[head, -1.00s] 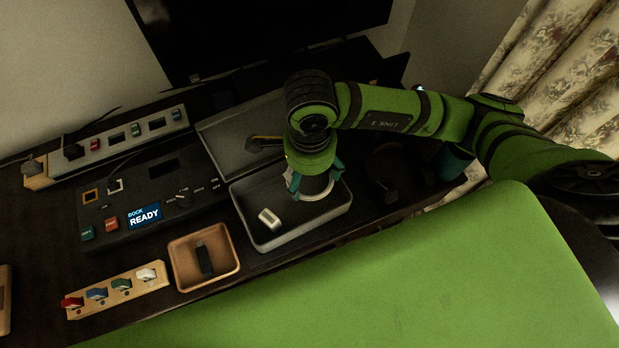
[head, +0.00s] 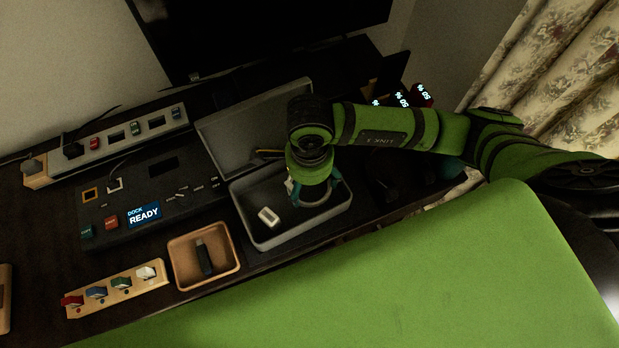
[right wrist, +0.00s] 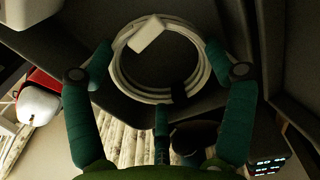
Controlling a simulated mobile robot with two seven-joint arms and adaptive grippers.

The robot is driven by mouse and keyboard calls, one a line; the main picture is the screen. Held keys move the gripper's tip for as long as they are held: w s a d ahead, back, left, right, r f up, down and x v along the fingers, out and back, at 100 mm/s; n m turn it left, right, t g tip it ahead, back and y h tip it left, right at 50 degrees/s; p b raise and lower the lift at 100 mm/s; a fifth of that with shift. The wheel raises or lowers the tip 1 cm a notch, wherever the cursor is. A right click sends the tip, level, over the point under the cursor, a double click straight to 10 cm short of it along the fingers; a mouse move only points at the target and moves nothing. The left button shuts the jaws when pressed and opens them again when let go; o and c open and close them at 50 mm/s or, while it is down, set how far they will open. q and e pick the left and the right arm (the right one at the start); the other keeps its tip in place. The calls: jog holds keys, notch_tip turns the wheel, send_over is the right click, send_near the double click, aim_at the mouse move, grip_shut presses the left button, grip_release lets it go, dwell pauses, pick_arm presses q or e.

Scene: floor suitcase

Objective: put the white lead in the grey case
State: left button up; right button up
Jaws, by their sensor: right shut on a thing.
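The grey case (head: 262,245) lies open on the dark table, its lid raised behind it. A small white block (head: 268,217) lies in its left part. My right gripper (head: 316,192) points down into the right part of the case and is shut on the white lead (head: 320,203), a coiled ring. In the right wrist view the coiled lead (right wrist: 121,68), with its white plug (right wrist: 146,36), sits between the green fingers (right wrist: 157,62). I cannot tell whether the lead touches the case floor. My left gripper is not in view.
A wooden tray (head: 176,269) with a dark stick stands left of the case. A dock panel (head: 110,220), a power strip (head: 150,125) and a wooden rack (head: 105,296) of coloured pieces are further left. Lit displays (head: 402,98) stand behind at right. A green surface (head: 400,270) is in front.

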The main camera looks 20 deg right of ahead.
jog(key=shift+f, duration=0.2)
jog(key=o, duration=1)
jog(key=shift+r, duration=0.1)
jog(key=shift+r, duration=0.25)
notch_tip(320, 180, up, 13)
jog(key=shift+f+p, duration=0.2)
jog(key=shift+p, duration=0.1)
jog(key=shift+s, duration=0.1)
